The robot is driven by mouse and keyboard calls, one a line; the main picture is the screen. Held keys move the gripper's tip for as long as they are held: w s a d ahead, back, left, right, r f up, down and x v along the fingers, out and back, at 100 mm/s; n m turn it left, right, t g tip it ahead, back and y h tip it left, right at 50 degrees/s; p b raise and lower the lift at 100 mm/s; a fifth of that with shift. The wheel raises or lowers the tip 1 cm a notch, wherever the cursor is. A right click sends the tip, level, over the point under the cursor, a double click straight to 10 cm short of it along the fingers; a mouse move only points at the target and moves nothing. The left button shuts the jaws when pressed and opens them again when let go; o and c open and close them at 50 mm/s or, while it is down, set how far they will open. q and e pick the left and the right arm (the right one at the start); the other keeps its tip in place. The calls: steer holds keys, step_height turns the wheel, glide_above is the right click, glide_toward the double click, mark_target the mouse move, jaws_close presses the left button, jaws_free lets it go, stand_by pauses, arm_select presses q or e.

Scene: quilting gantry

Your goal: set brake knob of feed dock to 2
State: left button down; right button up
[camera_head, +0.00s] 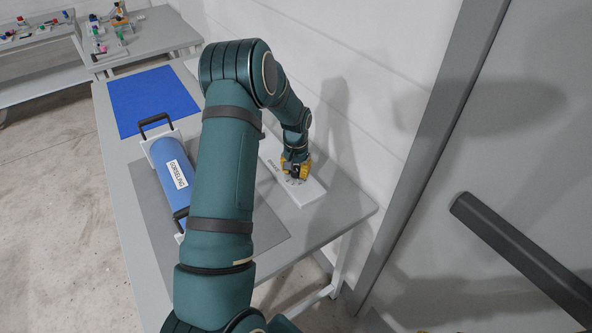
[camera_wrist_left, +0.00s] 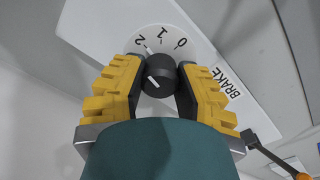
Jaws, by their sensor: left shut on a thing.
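The brake knob (camera_wrist_left: 158,75) is a black round knob on a white dial plate marked 0, 1 and 2, with the word BRAKE beside it. A white line on its face lies left of the middle and slants to the upper left, toward the side of the 2. My left gripper (camera_wrist_left: 158,84) has a yellow finger on each side of the knob and is shut on it.
A blue roll (camera_head: 170,162) with black handles lies on a grey mat (camera_head: 265,238), left of my arm. A blue sheet (camera_head: 152,98) lies behind it. A white wall stands close right of the table (camera_head: 350,205). In the wrist view, a black rod with an orange tip (camera_wrist_left: 302,176) shows lower right.

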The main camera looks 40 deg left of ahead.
mark_target(296, 169)
arm_select(q)
steer(key=shift+s+f, duration=0.15)
stand_by(0.3)
steer(key=c, duration=0.6)
jaws_free()
steer(key=shift+r, duration=0.55)
step_height(296, 169, up, 11)
